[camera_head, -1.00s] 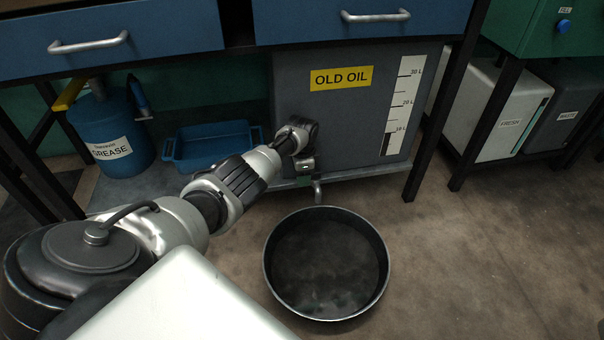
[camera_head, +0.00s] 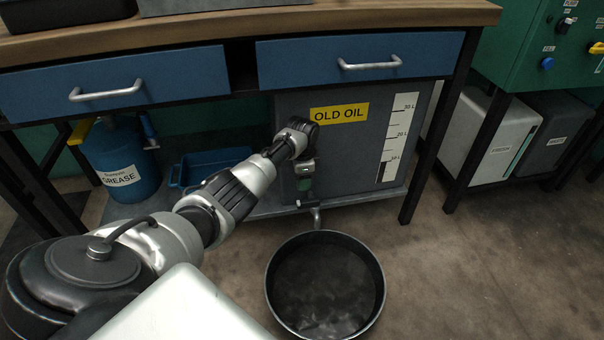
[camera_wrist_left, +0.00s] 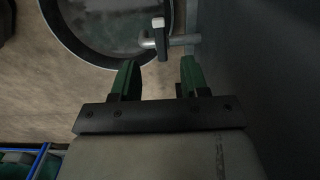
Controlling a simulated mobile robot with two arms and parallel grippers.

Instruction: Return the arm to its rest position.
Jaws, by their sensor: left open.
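My left arm reaches in from the left to the front of the grey OLD OIL tank (camera_head: 352,150). Its gripper (camera_head: 305,184) points down just above the tank's drain tap (camera_head: 316,214). In the left wrist view the two green-padded fingers (camera_wrist_left: 158,78) are apart with nothing between them. The tap with its lever (camera_wrist_left: 160,40) lies beyond the fingertips, apart from them. A round black pan (camera_head: 326,290) stands on the floor under the tap; its inside is dark and glossy in places. It also shows in the left wrist view (camera_wrist_left: 75,40). My right gripper is out of view.
A blue grease drum (camera_head: 120,160) and blue tray (camera_head: 190,168) sit on the lower shelf. White and dark containers (camera_head: 490,135) stand at the right. The floor right of the pan is clear.

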